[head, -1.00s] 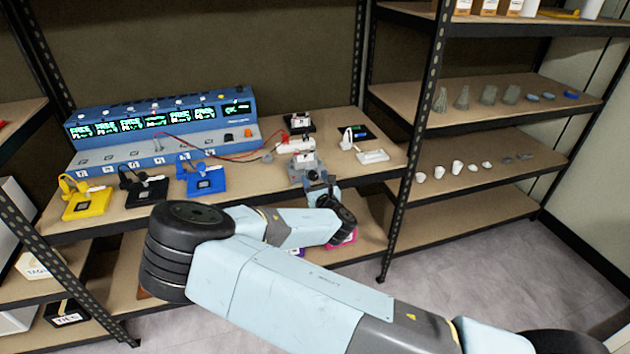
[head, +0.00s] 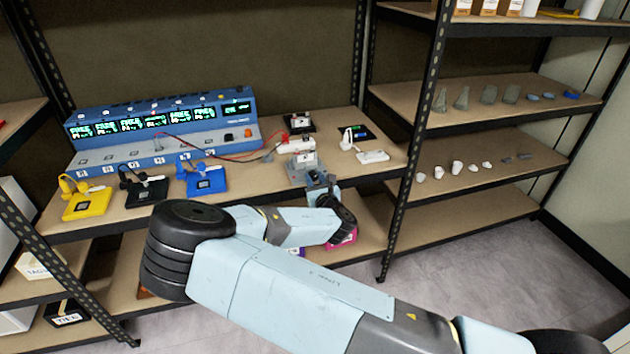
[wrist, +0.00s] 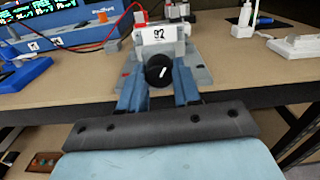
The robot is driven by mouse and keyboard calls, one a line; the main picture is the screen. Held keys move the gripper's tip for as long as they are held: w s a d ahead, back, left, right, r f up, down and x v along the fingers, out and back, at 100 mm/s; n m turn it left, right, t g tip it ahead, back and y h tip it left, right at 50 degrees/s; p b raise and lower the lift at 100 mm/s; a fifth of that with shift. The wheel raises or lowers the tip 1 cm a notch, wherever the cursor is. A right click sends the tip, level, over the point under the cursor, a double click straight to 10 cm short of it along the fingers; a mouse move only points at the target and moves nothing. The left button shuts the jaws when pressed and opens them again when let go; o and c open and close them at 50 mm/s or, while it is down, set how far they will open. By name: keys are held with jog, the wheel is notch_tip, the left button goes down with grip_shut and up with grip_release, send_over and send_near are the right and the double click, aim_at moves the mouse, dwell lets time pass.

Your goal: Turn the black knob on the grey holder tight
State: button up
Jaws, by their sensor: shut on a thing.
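The grey holder (wrist: 203,75) stands near the front edge of the shelf board, with a white block marked with a number (wrist: 160,35) in it. It also shows in the head view (head: 297,172), partly behind my arm. The black knob (wrist: 159,70) is on the holder's front and carries a white line, which is tilted. My gripper (wrist: 160,88) is in front of the holder, with one blue finger on each side of the knob, shut on it. In the head view the knob is hidden by my gripper (head: 318,185).
A blue device with several lit screens (head: 160,120) stands at the back left. Yellow, black and blue stands (head: 207,180) are in front of it. Red and dark wires (wrist: 100,45) run towards the holder. A white stand (head: 372,156) is to the right.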

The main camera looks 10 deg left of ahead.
jog(key=m, duration=0.4)
jog(key=shift+m, duration=0.4)
jog(key=o, duration=1.1)
jog(key=shift+c, duration=0.2)
jog(key=v, duration=1.3)
jog(key=shift+s+d, duration=0.25)
jog(key=shift+s, duration=0.05)
jog(key=shift+f, duration=0.15)
